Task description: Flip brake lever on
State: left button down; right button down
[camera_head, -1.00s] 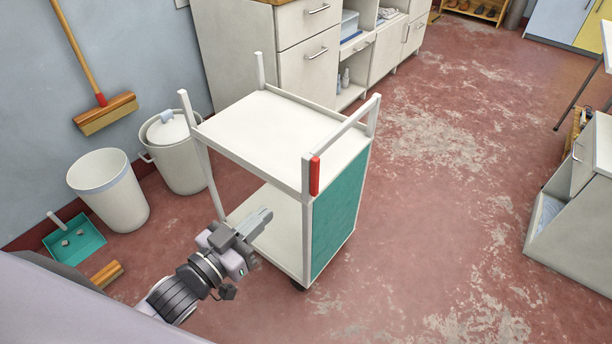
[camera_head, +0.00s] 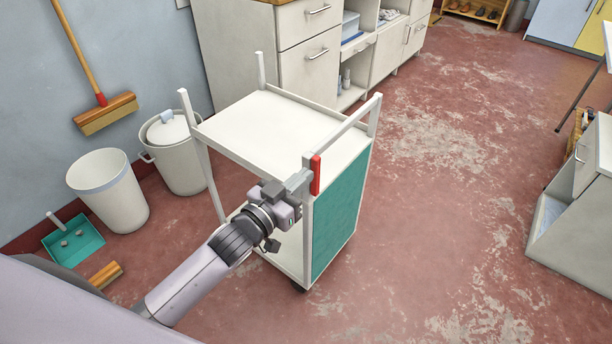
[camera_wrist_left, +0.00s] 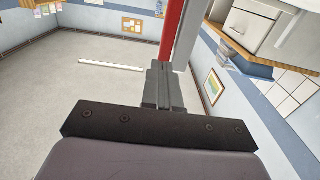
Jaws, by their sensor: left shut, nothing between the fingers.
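The red brake lever (camera_head: 315,175) stands upright on the near corner post of the white trolley (camera_head: 270,130), just below the handle bar. My left gripper (camera_head: 303,178) is shut and empty, with its fingertips right beside the lever's left side. I cannot tell whether they touch it. In the left wrist view, the closed fingers (camera_wrist_left: 163,85) point at the red lever (camera_wrist_left: 173,28), which runs up out of the top of the picture beside a pale post. My right gripper is not in view.
The trolley has two bare shelves and a green side panel (camera_head: 340,215). A white bin (camera_head: 110,192), a lidded bucket (camera_head: 178,155) and a teal dustpan (camera_head: 75,240) are at the left wall. White cabinets (camera_head: 310,65) stand behind. The red floor at the right is mostly clear.

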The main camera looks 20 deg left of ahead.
aim_at(315, 165)
pick_arm(q)
jog(key=shift+x, duration=0.85)
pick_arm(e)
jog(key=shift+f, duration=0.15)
pick_arm(q)
jog(key=shift+w+r+p, duration=0.1)
jog(key=shift+r+p, duration=0.15)
jog(key=shift+p, duration=0.25)
jog(key=p, duration=0.1)
jog(key=g+p, duration=0.1)
jog(key=p, duration=0.1)
jog(key=shift+w+d+r, duration=0.2)
jog(key=shift+w+r, duration=0.1)
jog(key=shift+w, duration=0.1)
jog(key=g+p, duration=0.1)
jog(key=p, duration=0.2)
jog(key=shift+w+d+r+y, duration=0.1)
jog(key=shift+w+y, duration=0.3)
jog(key=shift+w+d+g+p, duration=0.1)
jog(key=shift+w+g+p, duration=0.15)
jog(key=shift+g+p, duration=0.5)
jog(key=shift+f+t, duration=0.25)
jog(key=shift+f, duration=0.05)
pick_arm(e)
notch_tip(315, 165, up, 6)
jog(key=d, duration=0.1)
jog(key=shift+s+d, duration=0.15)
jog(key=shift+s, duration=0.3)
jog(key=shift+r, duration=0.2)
